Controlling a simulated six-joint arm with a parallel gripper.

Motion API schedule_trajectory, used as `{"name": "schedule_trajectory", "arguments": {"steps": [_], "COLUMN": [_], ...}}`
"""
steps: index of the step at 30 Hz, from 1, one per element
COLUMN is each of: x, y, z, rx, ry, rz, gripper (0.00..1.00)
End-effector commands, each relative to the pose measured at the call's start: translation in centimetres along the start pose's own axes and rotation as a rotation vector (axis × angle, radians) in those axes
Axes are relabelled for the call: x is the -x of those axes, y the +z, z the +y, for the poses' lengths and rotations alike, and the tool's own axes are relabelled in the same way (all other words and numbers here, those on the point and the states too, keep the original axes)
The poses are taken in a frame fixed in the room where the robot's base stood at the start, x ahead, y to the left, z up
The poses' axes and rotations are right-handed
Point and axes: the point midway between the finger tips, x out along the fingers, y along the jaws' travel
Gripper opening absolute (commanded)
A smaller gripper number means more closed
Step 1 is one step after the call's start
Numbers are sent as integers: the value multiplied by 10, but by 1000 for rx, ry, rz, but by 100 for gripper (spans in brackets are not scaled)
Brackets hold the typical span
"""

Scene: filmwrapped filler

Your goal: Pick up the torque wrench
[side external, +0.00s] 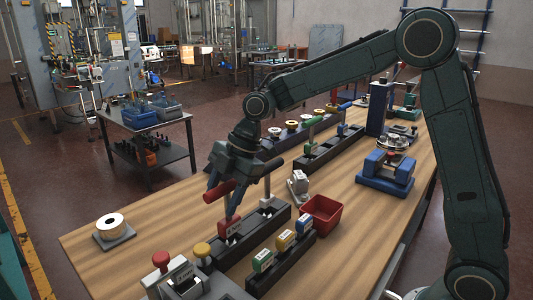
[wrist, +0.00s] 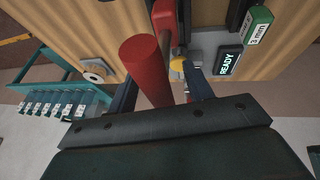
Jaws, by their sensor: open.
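A tool with a thick red cylindrical handle (side external: 218,191), which I take to be the torque wrench, stands at a black rack on the wooden bench. Its handle (wrist: 146,65) is tilted and fills the middle of the wrist view. A red labelled block (side external: 230,228) sits in the rack just below it. My gripper (side external: 222,188) points down over the handle. In the wrist view its two dark blue fingers (wrist: 160,80) are spread, one on each side of the handle. I cannot tell whether either finger touches it. The lower part of the tool is partly hidden.
A second black rack (side external: 262,284) with green, yellow and blue blocks stands in front, beside a red bin (side external: 321,217). A white spool (side external: 110,226) lies at left. Red (side external: 161,260) and yellow (side external: 202,250) knobs stand near the front. The bench between spool and racks is clear.

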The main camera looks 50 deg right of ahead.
Motion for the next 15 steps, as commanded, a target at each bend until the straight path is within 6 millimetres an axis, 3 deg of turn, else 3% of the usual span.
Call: {"name": "schedule_trajectory", "arguments": {"steps": [15], "x": [-2], "y": [0], "z": [0], "rx": [0], "ry": [1], "rz": [0], "gripper": [51]}}
